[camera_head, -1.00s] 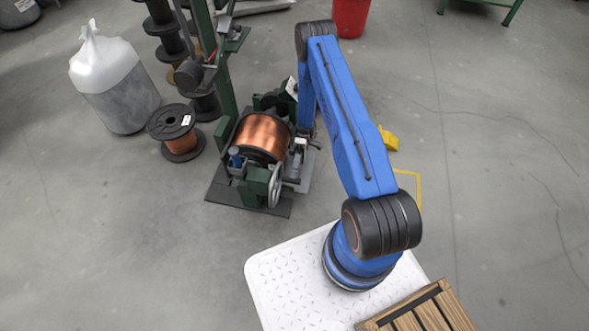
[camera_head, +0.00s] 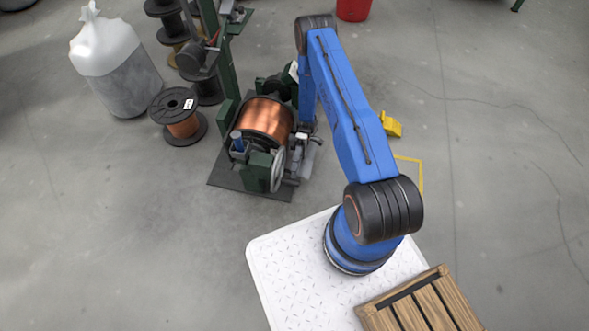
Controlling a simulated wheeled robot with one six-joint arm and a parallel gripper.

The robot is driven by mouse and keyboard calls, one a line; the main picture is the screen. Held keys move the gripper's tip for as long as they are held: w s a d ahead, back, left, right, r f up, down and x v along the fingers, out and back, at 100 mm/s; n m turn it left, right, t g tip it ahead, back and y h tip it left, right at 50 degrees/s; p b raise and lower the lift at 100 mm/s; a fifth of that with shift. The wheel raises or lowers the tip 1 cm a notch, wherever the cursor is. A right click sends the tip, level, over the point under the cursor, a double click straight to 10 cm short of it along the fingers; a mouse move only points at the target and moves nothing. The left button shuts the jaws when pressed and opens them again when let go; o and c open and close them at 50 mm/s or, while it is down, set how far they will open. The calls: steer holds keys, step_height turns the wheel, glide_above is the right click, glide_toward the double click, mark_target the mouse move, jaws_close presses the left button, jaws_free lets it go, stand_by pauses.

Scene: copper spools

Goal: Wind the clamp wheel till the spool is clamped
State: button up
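The copper spool (camera_head: 264,118) lies on its side in a green winding machine. The clamp wheel (camera_head: 278,170), a pale ring seen nearly edge-on, is at the machine's front right, below the spool. My gripper (camera_head: 296,172) is small and partly hidden, just to the right of the wheel. I cannot tell whether it touches the wheel or whether its fingers are open or shut. My blue arm hangs down over the machine's right side and hides part of it. Whether the spool is held firmly does not show.
A second copper spool (camera_head: 182,122) stands on the floor to the left. A translucent sack (camera_head: 118,72) is behind it, with stacked dark spools (camera_head: 168,22) nearby. A yellow object (camera_head: 391,124) lies right of my arm. A wooden crate (camera_head: 425,305) rests on my white base. Floor at right is clear.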

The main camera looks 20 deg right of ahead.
steer(key=v, duration=0.6)
steer(key=shift+w+d+f, duration=0.1)
steer(key=shift+w+d, duration=0.3)
steer(key=shift+w, duration=0.05)
